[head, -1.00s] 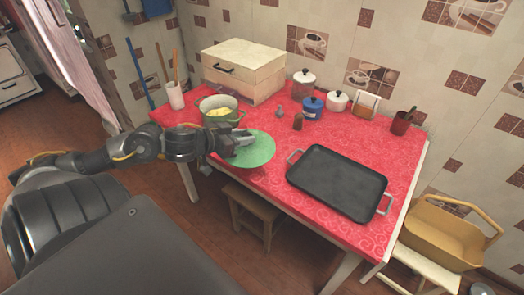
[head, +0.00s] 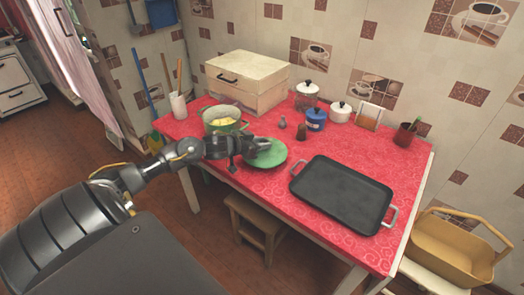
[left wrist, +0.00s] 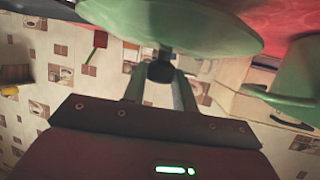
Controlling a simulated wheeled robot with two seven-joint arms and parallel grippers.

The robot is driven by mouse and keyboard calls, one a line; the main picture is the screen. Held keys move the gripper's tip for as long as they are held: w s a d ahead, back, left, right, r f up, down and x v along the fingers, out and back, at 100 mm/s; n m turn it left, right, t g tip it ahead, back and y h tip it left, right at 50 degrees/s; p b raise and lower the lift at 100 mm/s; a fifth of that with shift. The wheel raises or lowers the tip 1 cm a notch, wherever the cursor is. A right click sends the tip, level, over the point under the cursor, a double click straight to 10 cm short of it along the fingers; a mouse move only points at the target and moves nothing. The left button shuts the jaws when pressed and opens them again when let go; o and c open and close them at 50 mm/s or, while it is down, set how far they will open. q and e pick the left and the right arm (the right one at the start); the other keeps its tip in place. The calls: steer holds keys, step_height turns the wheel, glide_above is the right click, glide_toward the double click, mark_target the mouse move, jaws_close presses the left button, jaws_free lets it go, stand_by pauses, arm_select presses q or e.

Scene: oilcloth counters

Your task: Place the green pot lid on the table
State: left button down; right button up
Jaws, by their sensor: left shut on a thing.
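The green pot lid (head: 268,155) is a round green disc over the red table (head: 330,248), in front of the green pot (head: 222,119). My left gripper (head: 256,148) is shut on it, and the lid lies nearly level. In the left wrist view the lid (left wrist: 180,22) spans the top, with its dark knob (left wrist: 160,72) between the fingers of the gripper (left wrist: 160,85). I cannot tell whether the lid touches the tabletop. The pot stands open with yellow food inside; its side also shows in the left wrist view (left wrist: 297,80). My right gripper is not in view.
A black tray (head: 342,195) lies right of the lid. Behind are small shakers (head: 301,131), a blue canister (head: 316,119), white and glass jars, and a wooden box (head: 246,80). A stool (head: 255,216) stands under the front edge.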

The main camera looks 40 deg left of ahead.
arm_select(q)
steer(key=shift+w+f, duration=0.15)
steer(key=shift+a+f, duration=0.1)
steer(key=shift+f, duration=1.55)
steer(key=shift+f, duration=0.1)
steer(key=c, duration=1.1)
jaws_free()
steer(key=v, duration=1.2)
steer(key=shift+p, duration=0.45)
